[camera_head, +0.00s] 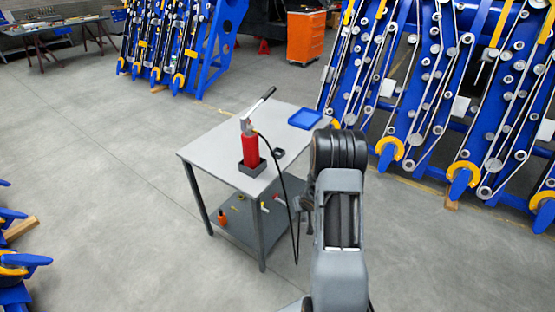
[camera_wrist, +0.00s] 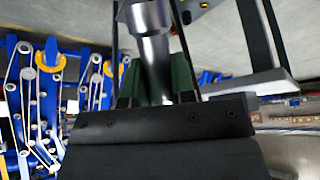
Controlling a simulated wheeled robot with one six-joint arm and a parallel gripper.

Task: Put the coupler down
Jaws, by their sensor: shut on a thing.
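In the wrist view the coupler (camera_wrist: 152,50) is a silver-grey metal cylinder with a stepped, narrower neck. My gripper (camera_wrist: 155,82) is shut on it, with a dark green finger on each side. In the head view my gripper (camera_head: 306,200) is mostly hidden by my arm, beside the right edge of the grey table (camera_head: 220,148); the coupler cannot be made out there. A red hand pump (camera_head: 250,150) with a raised lever stands upright on the table. Its black hose (camera_head: 293,225) hangs over the table's edge in a loop towards my gripper.
A blue tray (camera_head: 305,118) lies at the table's far right corner, and a small dark square holder (camera_head: 279,153) is near the pump. The lower shelf (camera_head: 238,222) holds several small parts. Blue harvester chassis (camera_head: 430,100) stand behind at right.

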